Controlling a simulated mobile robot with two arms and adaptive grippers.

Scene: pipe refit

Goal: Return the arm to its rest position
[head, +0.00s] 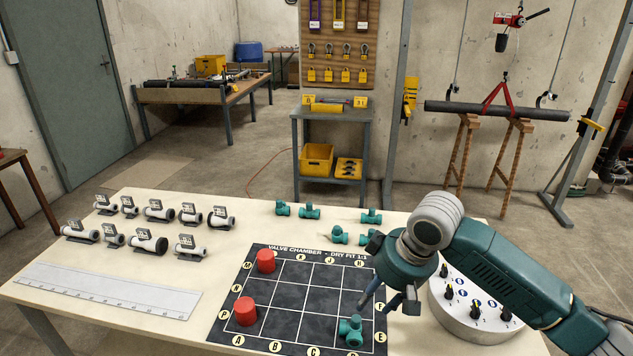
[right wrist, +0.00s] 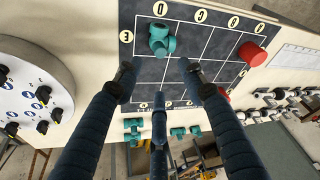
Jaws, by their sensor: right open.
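My right gripper (head: 383,303) is above the right side of the black dry-fit mat (head: 289,300), with its arm coming in from the right. In the right wrist view its fingers (right wrist: 158,75) are spread apart with nothing between them. A teal pipe fitting (head: 350,331) sits on the mat in the front right cell, just beyond the fingertips and apart from them. That fitting also shows in the right wrist view (right wrist: 161,40). My left gripper is not in view.
Two red cylinders, one rear (head: 266,261) and one front (head: 245,311), stand on the mat's left column. Several teal fittings (head: 309,212) lie behind the mat. A round knob panel (head: 478,308) is close to my right arm. White pipe pieces (head: 158,210) and a ruler (head: 107,289) lie left on the table (head: 190,335).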

